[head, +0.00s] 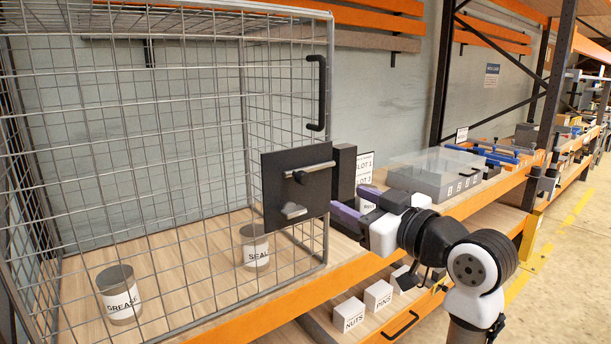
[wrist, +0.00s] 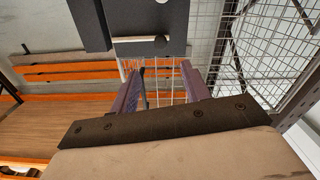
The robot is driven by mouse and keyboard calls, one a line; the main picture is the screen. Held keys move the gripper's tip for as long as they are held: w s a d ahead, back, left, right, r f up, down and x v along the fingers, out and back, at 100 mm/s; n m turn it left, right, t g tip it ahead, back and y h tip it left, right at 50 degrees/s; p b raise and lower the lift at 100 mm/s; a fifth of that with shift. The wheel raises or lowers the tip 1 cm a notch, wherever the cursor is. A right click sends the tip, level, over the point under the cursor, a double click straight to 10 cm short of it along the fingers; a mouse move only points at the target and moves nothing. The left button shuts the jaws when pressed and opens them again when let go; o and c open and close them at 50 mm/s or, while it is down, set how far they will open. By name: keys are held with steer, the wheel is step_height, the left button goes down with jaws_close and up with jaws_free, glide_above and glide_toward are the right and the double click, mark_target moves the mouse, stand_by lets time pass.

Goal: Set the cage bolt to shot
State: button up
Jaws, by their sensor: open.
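The wire cage (head: 130,150) has a black plate (head: 275,205) on its front near the right corner. The cage bolt (head: 315,168), a pale metal rod with a dark knob, lies across the upper plate, its right end near the plate's right edge. A second pale metal piece (head: 293,212) sits lower on the plate. My gripper (head: 352,207) is open and empty, just right of the plate, its purple fingers pointing toward it. In the wrist view the plate (wrist: 150,15) and a pale rod (wrist: 135,39) show beyond the open fingers (wrist: 160,80). Whether the fingers touch anything is unclear.
A black upright handle (head: 322,92) is on the cage above the plate. Cans marked GREASE (head: 119,297) and SEAL (head: 254,246) stand inside the cage. A dark block (head: 343,172) and a clear-lidded bin (head: 440,172) stand right of the cage. White boxes (head: 348,313) are below.

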mark_target(306, 179)
steer(key=p+x, duration=0.3)
steer(key=x, duration=1)
steer(key=shift+w+a+p, duration=0.15)
steer(key=shift+a+p, duration=0.05)
steer(key=shift+p, duration=0.15)
jaws_close()
